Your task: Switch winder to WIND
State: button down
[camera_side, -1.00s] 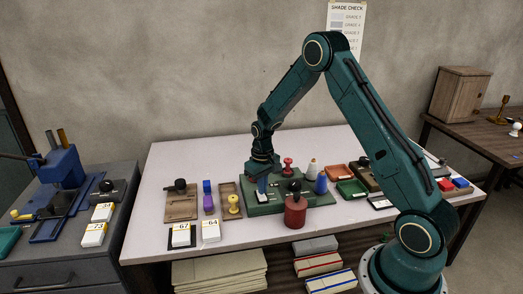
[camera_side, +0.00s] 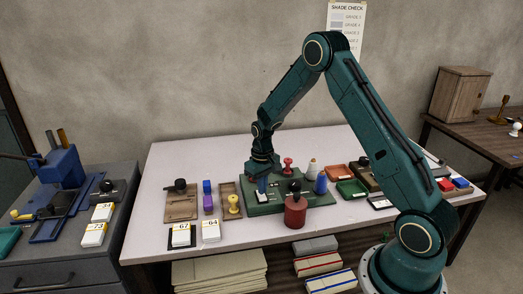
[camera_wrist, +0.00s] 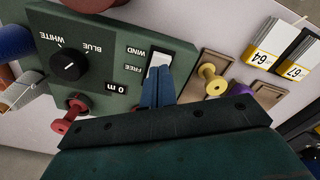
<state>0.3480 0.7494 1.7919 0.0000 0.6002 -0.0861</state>
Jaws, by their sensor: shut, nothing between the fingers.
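The green winder (camera_side: 285,208) sits on the pale table, and its panel (camera_wrist: 110,60) fills much of the wrist view. Its white switch (camera_wrist: 161,59) stands beside the WIND and FREE labels. My gripper (camera_wrist: 157,78) is shut and empty, its blue fingers pointing at the switch. The fingertips cover the switch's FREE end, while its WIND end shows; I cannot tell whether they touch it. In the side view my gripper (camera_side: 262,187) is low over the winder's left part. A black knob (camera_wrist: 69,66) lies between BLUE and WHITE, and a display reads 0 m.
A red spool (camera_wrist: 68,115) stands by the winder. A dark red canister (camera_side: 295,211) stands in front. Green and orange trays lie right.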

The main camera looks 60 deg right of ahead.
jog(key=shift+f, duration=1)
dwell(1.5)
jog(key=shift+r, duration=3.55)
notch_tip(320, 180, up, 11)
jog(key=t, duration=0.1)
send_over(262, 198)
jog(key=s+a, duration=0.3)
jog(key=a, duration=0.2)
jog(key=s+a+r+n+t, duration=0.1)
jog(key=s+a+r+t, duration=0.1)
jog(key=s+a+r, duration=0.35)
jog(key=s+a+r+n+t, duration=0.1)
jog(key=s+a+r, duration=0.1)
jog(key=s, duration=0.7)
jog(key=s+a+r+n+t, duration=0.1)
jog(key=s+a+r, duration=0.2)
jog(key=s, duration=0.6)
jog(key=shift+r+t, duration=0.3)
jog(key=shift+r, duration=0.3)
